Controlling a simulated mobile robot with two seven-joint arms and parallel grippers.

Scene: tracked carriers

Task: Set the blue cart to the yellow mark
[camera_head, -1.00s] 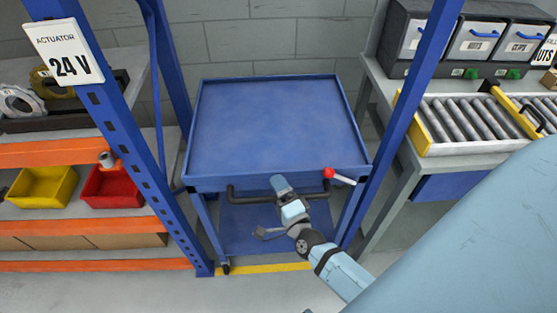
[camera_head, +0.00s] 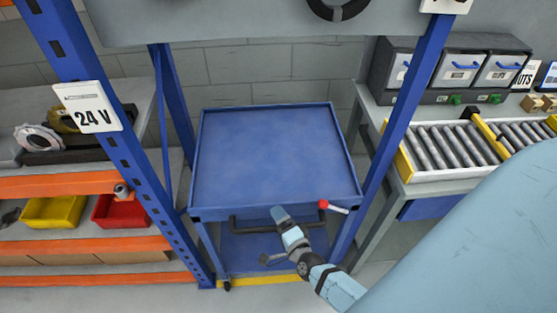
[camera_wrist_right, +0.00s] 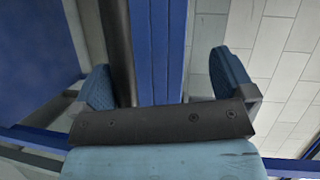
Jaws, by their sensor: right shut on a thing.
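The blue cart (camera_head: 275,155) has an empty flat top tray and stands between the blue rack posts. Its dark handle bar (camera_head: 250,224) runs along the front, with a red-knobbed lever (camera_head: 325,205) at its right end. My right gripper (camera_head: 277,237) is shut on the handle. The right wrist view shows its two blue finger pads (camera_wrist_right: 165,75) either side of a dark bar and a blue part. The yellow mark (camera_head: 265,281) is a strip on the floor under the cart's front edge, partly hidden by my arm. My left gripper is not in view.
A blue post (camera_head: 110,140) with a 24 V sign stands close on the cart's left, another (camera_head: 405,130) on its right. Shelves with a yellow bin (camera_head: 52,212) and a red bin (camera_head: 118,212) are left. A roller conveyor (camera_head: 450,145) is right. A grey wall is behind.

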